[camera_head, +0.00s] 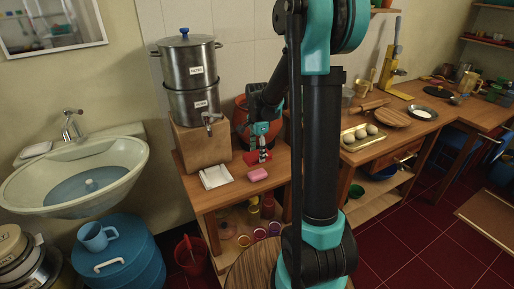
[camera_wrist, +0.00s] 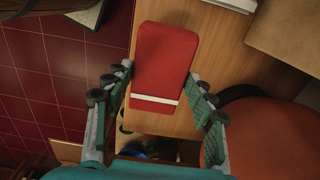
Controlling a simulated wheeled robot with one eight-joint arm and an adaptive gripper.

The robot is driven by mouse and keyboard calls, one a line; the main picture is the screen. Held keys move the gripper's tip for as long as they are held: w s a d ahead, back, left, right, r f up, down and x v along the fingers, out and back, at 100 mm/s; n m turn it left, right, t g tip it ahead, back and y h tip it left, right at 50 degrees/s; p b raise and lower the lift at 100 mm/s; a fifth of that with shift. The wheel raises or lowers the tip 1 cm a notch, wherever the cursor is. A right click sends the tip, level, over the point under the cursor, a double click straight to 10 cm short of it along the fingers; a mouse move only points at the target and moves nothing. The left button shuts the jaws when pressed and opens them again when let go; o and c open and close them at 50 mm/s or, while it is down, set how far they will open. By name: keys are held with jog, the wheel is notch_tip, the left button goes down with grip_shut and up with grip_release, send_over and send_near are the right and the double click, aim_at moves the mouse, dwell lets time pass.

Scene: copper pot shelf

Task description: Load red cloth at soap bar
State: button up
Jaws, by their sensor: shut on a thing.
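The red cloth (camera_head: 251,159) is a flat red piece with a white stripe near one end. In the wrist view the cloth (camera_wrist: 165,55) lies between my fingertips, which touch its two long sides. My gripper (camera_head: 262,155) is shut on it; its fingers also show in the wrist view (camera_wrist: 160,84). The pink soap bar (camera_head: 258,174) lies on the wooden counter, just in front of and below the cloth in the head view. The soap bar is not seen in the wrist view. I cannot tell the exact gap between cloth and counter.
A white square tray (camera_head: 216,176) lies left of the soap bar. A steel water filter (camera_head: 190,75) stands on a wooden block (camera_head: 203,143). An orange-brown pot (camera_wrist: 270,135) stands close beside my gripper. A white sink (camera_head: 80,170) is at left.

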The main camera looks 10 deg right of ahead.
jog(key=shift+f, duration=2.9)
jog(key=shift+f, duration=0.55)
jog(key=shift+r, duration=3.5)
jog(key=shift+s, duration=0.1)
